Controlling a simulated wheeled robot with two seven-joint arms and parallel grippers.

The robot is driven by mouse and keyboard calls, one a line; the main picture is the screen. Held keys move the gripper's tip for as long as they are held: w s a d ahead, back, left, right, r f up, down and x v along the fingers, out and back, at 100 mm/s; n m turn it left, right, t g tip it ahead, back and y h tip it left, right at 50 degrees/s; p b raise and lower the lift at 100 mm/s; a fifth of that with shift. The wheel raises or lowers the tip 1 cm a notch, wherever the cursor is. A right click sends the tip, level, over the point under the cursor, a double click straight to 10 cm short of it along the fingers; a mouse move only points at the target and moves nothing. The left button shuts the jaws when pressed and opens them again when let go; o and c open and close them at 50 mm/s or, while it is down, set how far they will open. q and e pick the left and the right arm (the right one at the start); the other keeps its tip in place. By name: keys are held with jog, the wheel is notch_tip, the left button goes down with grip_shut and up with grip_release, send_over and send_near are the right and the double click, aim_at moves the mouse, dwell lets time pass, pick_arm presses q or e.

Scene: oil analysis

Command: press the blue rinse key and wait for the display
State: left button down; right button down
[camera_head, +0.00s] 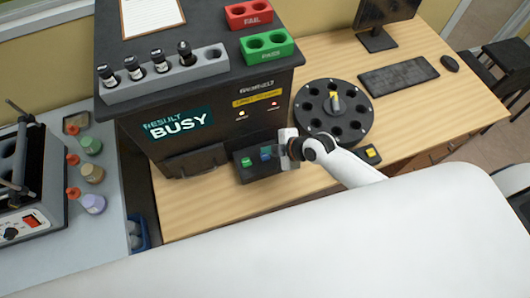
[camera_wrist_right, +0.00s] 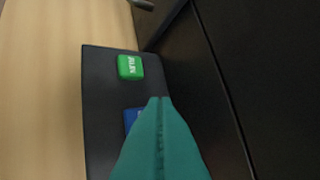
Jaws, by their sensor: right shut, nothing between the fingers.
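The blue key (camera_head: 266,153) sits on a dark key panel (camera_head: 285,166) at the front of the black analyser, right of a green key (camera_head: 246,162). In the right wrist view the blue key (camera_wrist_right: 131,117) is mostly hidden behind my teal fingers, and the green key (camera_wrist_right: 130,67) is clear. My right gripper (camera_head: 274,156) is shut and empty, with its tips (camera_wrist_right: 159,100) at the blue key. I cannot tell whether they touch it. The display (camera_head: 178,123) reads "RESULT BUSY". My left gripper is not in view.
A dark round carousel (camera_head: 333,112) stands right of the analyser. A grey rack (camera_head: 165,78) with several vials, a red rack (camera_head: 249,14) and a green rack (camera_head: 267,45) are on top. A keyboard (camera_head: 398,77) lies farther right. Bare wood shows at the desk's front.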

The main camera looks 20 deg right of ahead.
aim_at(268, 158)
jog(key=shift+r+p, duration=1.3)
jog(key=shift+r, duration=0.65)
